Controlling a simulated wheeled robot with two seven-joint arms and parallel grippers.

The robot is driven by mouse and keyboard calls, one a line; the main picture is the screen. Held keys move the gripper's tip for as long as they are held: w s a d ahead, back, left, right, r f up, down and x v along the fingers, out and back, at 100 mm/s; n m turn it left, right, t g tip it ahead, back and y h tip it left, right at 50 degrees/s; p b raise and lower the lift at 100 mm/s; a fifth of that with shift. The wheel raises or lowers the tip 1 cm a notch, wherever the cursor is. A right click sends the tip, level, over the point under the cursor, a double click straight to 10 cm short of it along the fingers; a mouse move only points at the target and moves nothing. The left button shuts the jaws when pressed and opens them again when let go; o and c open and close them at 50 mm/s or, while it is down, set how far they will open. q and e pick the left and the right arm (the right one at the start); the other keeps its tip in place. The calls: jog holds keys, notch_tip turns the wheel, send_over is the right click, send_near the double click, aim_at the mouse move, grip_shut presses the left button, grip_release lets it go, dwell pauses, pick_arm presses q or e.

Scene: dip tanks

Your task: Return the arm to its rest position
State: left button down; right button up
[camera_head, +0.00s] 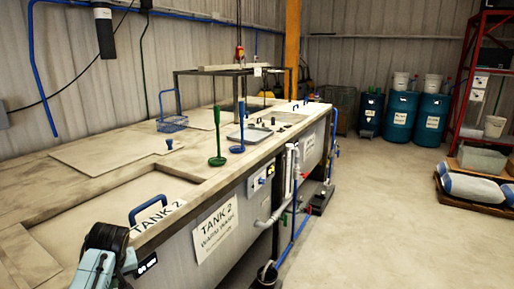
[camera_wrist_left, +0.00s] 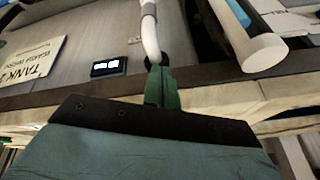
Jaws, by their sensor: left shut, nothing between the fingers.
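My left arm and gripper show at the lower left of the head view, a dark rounded part and a teal link (camera_head: 101,262) close to the front edge of the tank bench. The fingers cannot be made out there. In the left wrist view my left gripper (camera_wrist_left: 161,88) is shut and empty, its green fingers together beyond a dark plate and a teal housing. The tank front with the Tank 2 sign (camera_wrist_left: 28,62) lies beyond it. My right arm and gripper are not in view.
The tank bench (camera_head: 45,205) carries a lid with a blue handle (camera_head: 148,207), a green stand (camera_head: 217,145) and a blue basket (camera_head: 172,123). White pipes (camera_head: 289,165) run down its front. A black bucket (camera_head: 267,273) stands below.

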pick_arm(q)
jog(key=s+d+f+m+h, duration=0.1)
jog(key=s+d+f+m, duration=0.25)
jog(key=s, duration=0.55)
jog(key=s+d+f+m+h, duration=0.1)
jog(key=s+d+f+m, duration=0.1)
jog(key=s+d+f, duration=0.5)
jog(key=s+d+r+m+t+h, duration=0.1)
jog(key=s+d+r+m, duration=0.15)
jog(key=s, duration=0.55)
jog(key=s+d+r+m+h, duration=0.1)
jog(key=s+d+r, duration=0.15)
jog(key=s, duration=0.65)
notch_tip(320, 180, down, 29)
jog(key=g+b, duration=0.1)
jog(key=b, duration=0.5)
jog(key=s+a+f+b, duration=0.1)
jog(key=s+f+b, duration=0.1)
jog(key=s+f, duration=0.6)
jog(key=s+a+f+g+b, duration=0.1)
jog(key=s+a+f+b, duration=0.1)
jog(key=s+f, duration=0.7)
jog(key=shift+s+a+f+g+b, duration=0.3)
jog(key=shift+f+b, duration=0.1)
jog(key=shift+f, duration=1.65)
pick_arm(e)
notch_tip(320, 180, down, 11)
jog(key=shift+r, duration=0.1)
